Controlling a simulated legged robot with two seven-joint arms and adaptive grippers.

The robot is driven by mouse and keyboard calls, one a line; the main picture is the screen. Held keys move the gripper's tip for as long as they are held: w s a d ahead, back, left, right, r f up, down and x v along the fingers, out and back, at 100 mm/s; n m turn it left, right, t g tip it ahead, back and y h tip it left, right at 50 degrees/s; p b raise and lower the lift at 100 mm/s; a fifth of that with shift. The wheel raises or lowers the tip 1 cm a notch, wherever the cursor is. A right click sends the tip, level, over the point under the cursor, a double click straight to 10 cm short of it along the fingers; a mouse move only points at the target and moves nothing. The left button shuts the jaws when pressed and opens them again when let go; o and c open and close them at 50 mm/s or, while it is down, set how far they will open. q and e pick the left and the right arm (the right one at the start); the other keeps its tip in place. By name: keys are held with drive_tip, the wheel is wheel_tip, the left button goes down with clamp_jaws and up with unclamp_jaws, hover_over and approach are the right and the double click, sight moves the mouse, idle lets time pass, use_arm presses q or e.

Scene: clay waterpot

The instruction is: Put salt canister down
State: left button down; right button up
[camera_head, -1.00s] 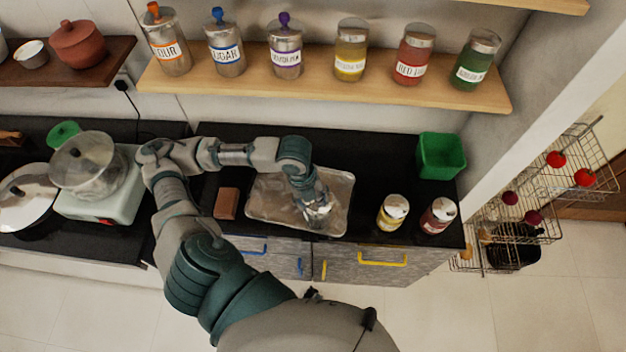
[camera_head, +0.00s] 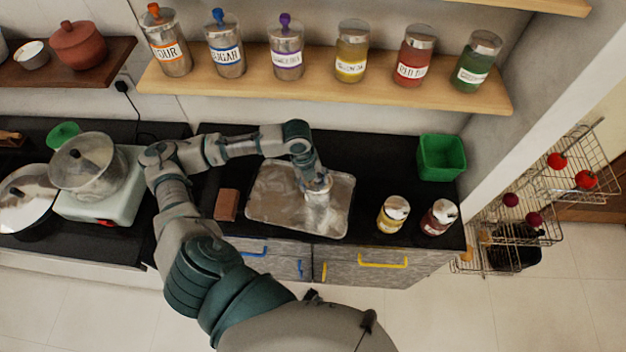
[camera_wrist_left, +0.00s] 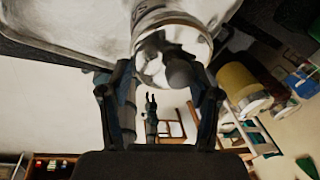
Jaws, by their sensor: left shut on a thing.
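The salt canister (camera_head: 317,203) is a clear, shiny cylinder over the right part of the metal tray (camera_head: 265,222) on the black counter. My left gripper (camera_head: 317,184) is shut on its upper end from above. In the left wrist view the canister (camera_wrist_left: 172,30) sits between the two fingers of the left gripper (camera_wrist_left: 161,98), with a dark round knob toward the camera. Its far end is close to the tray; I cannot tell if they touch. Its label is not readable. My right gripper is not in view in the head view.
A yellow-labelled jar (camera_head: 392,214) and a red jar (camera_head: 438,218) stand right of the tray. A green bin (camera_head: 441,157) is behind them. A brown block (camera_head: 227,204) lies left of the tray. Several jars line the wooden shelf (camera_head: 330,88) above.

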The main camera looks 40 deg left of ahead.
use_arm(q)
drive_tip(key=shift+c, duration=1.2)
unclamp_jaws()
wheel_tip(320, 180, up, 12)
drive_tip(key=s+a+p, duration=0.1)
drive_tip(key=a, duration=0.1)
drive_tip(key=shift+s, duration=0.1)
